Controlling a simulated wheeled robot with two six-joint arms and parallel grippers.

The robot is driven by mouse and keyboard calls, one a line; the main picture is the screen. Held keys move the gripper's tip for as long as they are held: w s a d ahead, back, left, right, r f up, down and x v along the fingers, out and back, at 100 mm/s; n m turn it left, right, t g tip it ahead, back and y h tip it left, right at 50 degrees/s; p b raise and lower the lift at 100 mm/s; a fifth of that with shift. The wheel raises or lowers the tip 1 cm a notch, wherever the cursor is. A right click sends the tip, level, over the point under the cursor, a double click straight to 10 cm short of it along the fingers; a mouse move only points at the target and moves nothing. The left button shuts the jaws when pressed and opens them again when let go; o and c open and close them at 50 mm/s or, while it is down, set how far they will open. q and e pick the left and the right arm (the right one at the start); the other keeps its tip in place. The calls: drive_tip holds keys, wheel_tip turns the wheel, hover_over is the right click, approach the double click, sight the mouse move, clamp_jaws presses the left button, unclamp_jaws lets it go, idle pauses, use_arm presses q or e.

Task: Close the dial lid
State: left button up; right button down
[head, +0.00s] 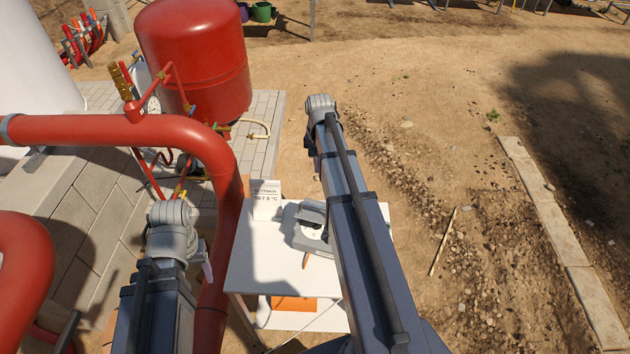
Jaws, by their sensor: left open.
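The dial (311,233) is a small grey housing with a white round face on a white table (265,282), partly hidden by my right arm. Its grey lid (312,211) stands raised at the back of the face, so the dial looks open. My left gripper (207,268) shows only in small part beside my left arm, left of the table and apart from the dial. It is open and holds nothing that I can see. My right arm reaches over the table's right side, and its gripper is hidden.
A white sign (267,198) reading "SET 8 °C" stands at the table's back left. A thick red pipe (222,190) bends down along the table's left side. A red tank (195,60) stands behind. Open dirt ground (450,160) lies to the right.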

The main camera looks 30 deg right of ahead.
drive_tip(key=shift+d, duration=0.1)
drive_tip(key=f+b, duration=0.8)
drive_tip(key=s+a+f+b, duration=0.1)
drive_tip(key=f+b, duration=0.3)
drive_tip(key=b, duration=0.1)
drive_tip(key=shift+a+f, duration=0.1)
drive_tip(key=shift+f, duration=0.3)
drive_tip(key=shift+s+a+f, duration=0.15)
drive_tip(key=shift+s+a, duration=0.05)
